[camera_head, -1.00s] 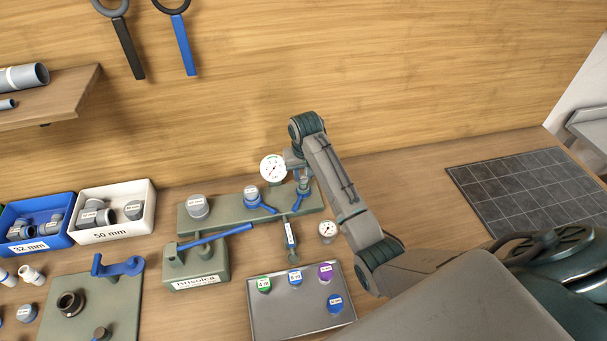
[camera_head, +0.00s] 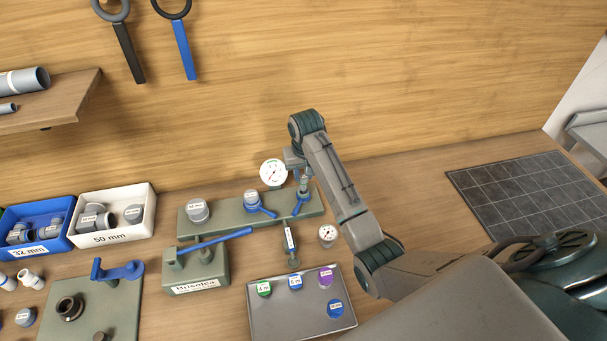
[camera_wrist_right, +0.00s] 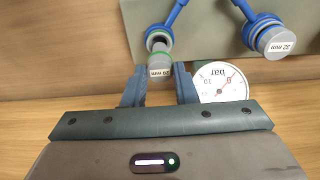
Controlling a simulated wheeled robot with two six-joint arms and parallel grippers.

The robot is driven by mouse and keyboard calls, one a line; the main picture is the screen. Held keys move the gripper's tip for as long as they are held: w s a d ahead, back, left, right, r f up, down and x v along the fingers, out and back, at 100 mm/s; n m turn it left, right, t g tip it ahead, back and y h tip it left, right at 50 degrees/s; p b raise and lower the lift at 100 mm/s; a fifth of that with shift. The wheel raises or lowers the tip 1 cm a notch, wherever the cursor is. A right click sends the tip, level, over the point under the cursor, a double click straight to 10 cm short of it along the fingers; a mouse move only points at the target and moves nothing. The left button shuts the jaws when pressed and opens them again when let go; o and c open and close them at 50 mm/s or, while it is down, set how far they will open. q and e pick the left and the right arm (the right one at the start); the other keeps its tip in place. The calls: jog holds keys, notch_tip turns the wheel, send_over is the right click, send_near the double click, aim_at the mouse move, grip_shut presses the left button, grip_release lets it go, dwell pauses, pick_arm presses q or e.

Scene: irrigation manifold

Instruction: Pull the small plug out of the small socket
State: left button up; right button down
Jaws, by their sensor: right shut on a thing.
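The small plug (camera_wrist_right: 160,66) is grey, with a 20 mm label and a green ring near its inner end. My right gripper (camera_wrist_right: 160,86) is shut on it, with a blue finger on each side; it also shows in the head view (camera_head: 303,178). The small socket (camera_wrist_right: 158,36) is a blue ring with a lever on the grey-green manifold (camera_head: 230,214); it also shows in the head view (camera_head: 302,195). The plug's green ring shows outside the socket mouth, in line with it. I cannot tell whether the plug's tip is fully clear. My left gripper is out of view.
The larger 32 mm plug (camera_wrist_right: 278,42) sits beside the small socket, and a white pressure gauge (camera_wrist_right: 220,82) is close to the right finger. A grey tray (camera_head: 300,322) with coloured caps, a lever stand (camera_head: 197,270) and a small gauge (camera_head: 327,233) stand in front.

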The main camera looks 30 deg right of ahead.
aim_at(304, 178)
jog(key=shift+r, duration=0.4)
jog(key=shift+r, duration=0.65)
jog(key=shift+r, duration=0.1)
dwell(0.3)
jog(key=shift+r, duration=1.9)
